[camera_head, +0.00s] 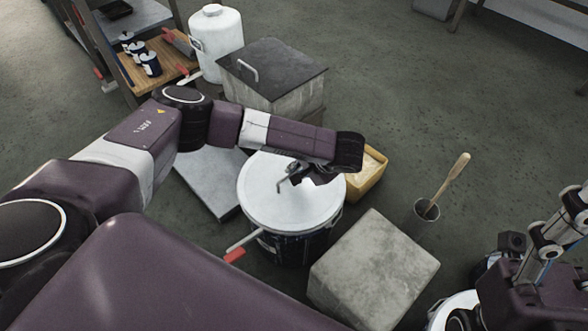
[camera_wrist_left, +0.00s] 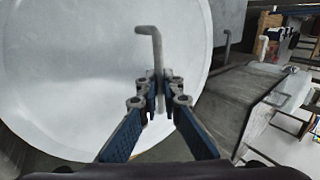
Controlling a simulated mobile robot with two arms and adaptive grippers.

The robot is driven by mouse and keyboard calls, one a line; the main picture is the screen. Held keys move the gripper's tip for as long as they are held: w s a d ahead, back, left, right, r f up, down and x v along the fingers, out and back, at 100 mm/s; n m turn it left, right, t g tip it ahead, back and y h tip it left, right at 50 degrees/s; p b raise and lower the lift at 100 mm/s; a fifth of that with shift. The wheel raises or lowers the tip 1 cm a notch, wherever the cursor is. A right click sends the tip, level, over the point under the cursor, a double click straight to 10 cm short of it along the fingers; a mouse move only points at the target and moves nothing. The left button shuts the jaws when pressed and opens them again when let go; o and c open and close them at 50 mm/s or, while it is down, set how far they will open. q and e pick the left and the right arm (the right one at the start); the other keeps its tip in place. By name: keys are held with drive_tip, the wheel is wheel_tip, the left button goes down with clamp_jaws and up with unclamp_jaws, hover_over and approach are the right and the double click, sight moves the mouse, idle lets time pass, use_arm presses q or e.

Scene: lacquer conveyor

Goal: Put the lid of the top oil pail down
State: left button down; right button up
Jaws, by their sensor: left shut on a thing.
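The white round lid (camera_head: 262,198) with a bent grey handle is over the dark oil pail (camera_head: 290,250) in the middle of the head view. I cannot tell whether its rim rests fully on the pail. My left gripper (camera_head: 294,177) reaches over the lid from the left and is shut on its handle. In the left wrist view the fingers (camera_wrist_left: 158,92) close around the handle (camera_wrist_left: 150,45), with the pale lid (camera_wrist_left: 70,65) filling the left side. Parts of my right arm show at the lower right; its fingers are unclear.
A grey concrete block (camera_head: 375,265) stands right of the pail. A yellow container (camera_head: 371,178) is behind it. A cup with a wooden-handled tool (camera_head: 428,210) stands farther right. A dark-lidded bin (camera_head: 272,75) and white canister (camera_head: 217,40) are behind.

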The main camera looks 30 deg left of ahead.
use_arm(q)
drive_tip(key=c, duration=2)
unclamp_jaws()
drive_tip(key=shift+c, duration=0.2)
drive_tip(key=v, duration=1.2)
